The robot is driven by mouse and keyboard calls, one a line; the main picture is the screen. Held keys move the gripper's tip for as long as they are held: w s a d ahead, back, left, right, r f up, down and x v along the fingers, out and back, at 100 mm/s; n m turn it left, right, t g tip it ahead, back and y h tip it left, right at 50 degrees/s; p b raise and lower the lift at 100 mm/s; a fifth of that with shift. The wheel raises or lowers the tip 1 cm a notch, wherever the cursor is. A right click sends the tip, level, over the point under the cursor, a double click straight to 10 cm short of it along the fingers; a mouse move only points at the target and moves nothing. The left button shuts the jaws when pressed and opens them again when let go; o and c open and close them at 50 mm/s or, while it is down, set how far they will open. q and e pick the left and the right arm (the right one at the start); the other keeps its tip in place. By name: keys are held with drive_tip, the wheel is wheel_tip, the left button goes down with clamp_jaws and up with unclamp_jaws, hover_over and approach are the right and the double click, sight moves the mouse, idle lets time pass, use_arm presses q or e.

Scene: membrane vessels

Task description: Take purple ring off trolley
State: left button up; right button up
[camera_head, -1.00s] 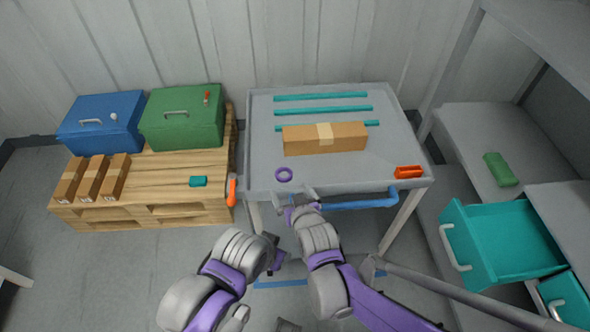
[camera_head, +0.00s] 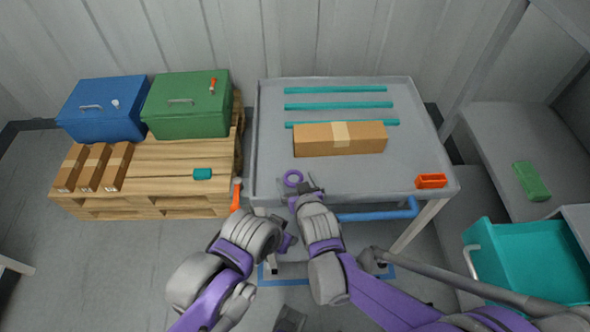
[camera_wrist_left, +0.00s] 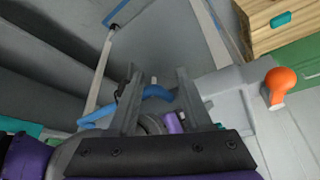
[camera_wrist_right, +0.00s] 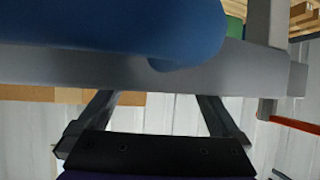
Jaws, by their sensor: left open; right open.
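The purple ring (camera_head: 287,178) lies flat on the trolley top (camera_head: 270,150), near its front edge and left of the middle. My right gripper (camera_head: 308,186) is at the trolley's front edge, just right of the ring and apart from it. In the right wrist view its open fingers (camera_wrist_right: 155,98) are empty, with the grey trolley edge (camera_wrist_right: 200,68) close ahead; the ring does not show there. My left gripper (camera_head: 287,240) is open and empty, low in front of the trolley. Its fingers (camera_wrist_left: 157,75) also show in the left wrist view.
A pallet (camera_head: 175,205) with boxes and cases stands left; an open teal drawer (camera_head: 530,260) is right.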

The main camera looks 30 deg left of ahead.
drive_tip(key=shift+w+a+f, duration=0.15)
drive_tip(key=shift+a, duration=0.1)
drive_tip(key=shift+s+d, duration=0.15)
drive_tip(key=shift+s, duration=0.05)
drive_tip(key=shift+c, duration=0.4)
drive_tip(key=c, duration=1.3)
drive_tip(key=shift+o, duration=0.2)
drive_tip(key=shift+r, duration=0.2)
